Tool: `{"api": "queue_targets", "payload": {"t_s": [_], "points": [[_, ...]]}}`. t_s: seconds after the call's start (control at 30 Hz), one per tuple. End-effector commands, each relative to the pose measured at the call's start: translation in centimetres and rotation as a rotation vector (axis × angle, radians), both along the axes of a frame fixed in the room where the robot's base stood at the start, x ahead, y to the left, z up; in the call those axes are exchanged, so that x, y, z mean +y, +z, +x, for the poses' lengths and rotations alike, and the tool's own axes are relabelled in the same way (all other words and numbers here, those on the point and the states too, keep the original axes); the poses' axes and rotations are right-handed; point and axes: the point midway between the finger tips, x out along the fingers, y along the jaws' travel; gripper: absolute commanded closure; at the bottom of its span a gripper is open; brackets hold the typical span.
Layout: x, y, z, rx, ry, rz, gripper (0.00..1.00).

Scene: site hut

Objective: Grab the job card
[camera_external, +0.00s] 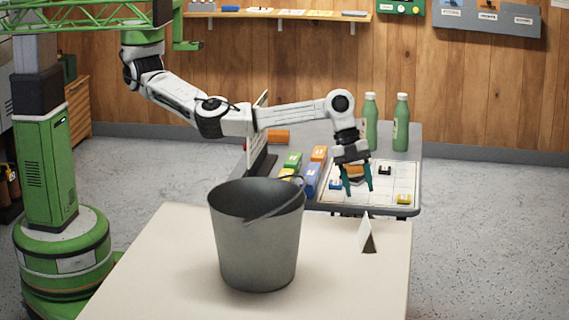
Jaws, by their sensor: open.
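A small folded white card (364,234), which looks like the job card, stands like a tent near the right edge of the cream table. Its dark open end faces the camera, and any writing on it is too small to read. My gripper (357,190) points down with its teal fingers apart. In the picture it is above the card, over the white gridded sheet (398,190) on the grey table behind. Its exact height over that sheet is hard to tell.
A grey bucket (256,245) stands on the cream table (160,260), left of the card. Coloured blocks (311,176) and two green bottles (401,124) stand on the table behind. An upright panel (256,130) stands at its left. The cream table's front right is clear.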

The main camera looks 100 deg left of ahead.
Motion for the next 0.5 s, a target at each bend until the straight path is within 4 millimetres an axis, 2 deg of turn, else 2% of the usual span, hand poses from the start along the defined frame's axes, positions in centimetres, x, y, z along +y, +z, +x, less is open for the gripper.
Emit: {"api": "queue_targets", "payload": {"t_s": [0.1,0.27,0.5], "points": [[-0.3,-1.3,0.4,0.000,0.001,0.000,0.50],[-0.6,-2.1,0.7,0.000,0.003,-0.001,0.50],[-1.8,-5.0,1.4,0.002,0.002,-0.002,0.50]]}}
